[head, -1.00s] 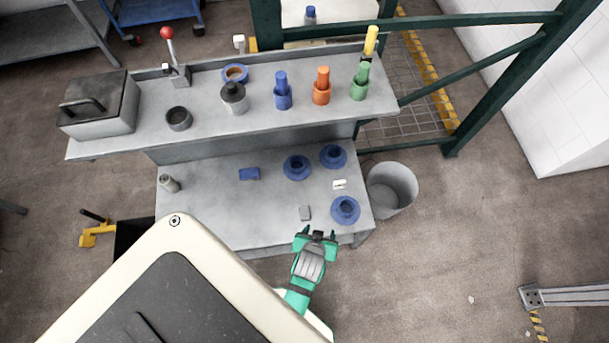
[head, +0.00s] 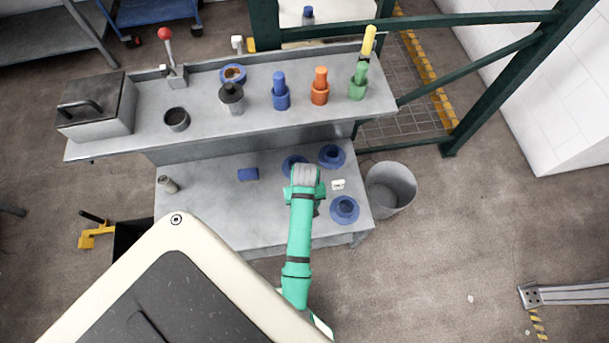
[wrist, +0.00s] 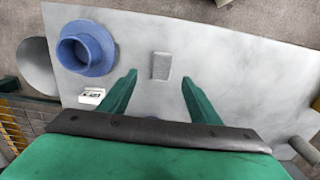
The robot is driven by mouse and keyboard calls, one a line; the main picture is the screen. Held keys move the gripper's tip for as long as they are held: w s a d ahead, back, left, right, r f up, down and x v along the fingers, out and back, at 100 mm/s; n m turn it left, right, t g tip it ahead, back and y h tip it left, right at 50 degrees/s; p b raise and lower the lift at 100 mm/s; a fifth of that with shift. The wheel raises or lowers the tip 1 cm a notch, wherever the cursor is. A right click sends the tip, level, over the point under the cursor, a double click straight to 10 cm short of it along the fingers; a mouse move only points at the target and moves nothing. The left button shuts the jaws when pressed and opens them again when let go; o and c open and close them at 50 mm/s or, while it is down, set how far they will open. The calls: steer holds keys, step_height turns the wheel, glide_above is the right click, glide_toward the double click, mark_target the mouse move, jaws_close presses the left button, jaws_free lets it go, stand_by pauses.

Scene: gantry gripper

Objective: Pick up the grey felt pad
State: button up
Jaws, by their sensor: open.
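The grey felt pad (wrist: 161,66) is a small light-grey rectangle lying flat on the lower grey bench top (wrist: 225,60). My gripper (wrist: 157,78) points down over the bench, open and empty. In the wrist view the pad shows between the two green fingers, near and slightly beyond their tips. The fingers appear above the bench, not touching the pad. In the head view my arm hides the pad, and the fingers are mostly hidden too.
A blue flanged part (wrist: 85,48) and a small white item (wrist: 92,96) lie left of the pad in the wrist view. A raised shelf (head: 205,115) overhangs behind. A bin (head: 391,188) stands right.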

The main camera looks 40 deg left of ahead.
steer(key=shift+s+a+f, duration=0.1)
steer(key=shift+f, duration=1.35)
steer(key=shift+a+f, duration=0.1)
steer(key=shift+f, duration=2.2)
steer(key=c, duration=1.1)
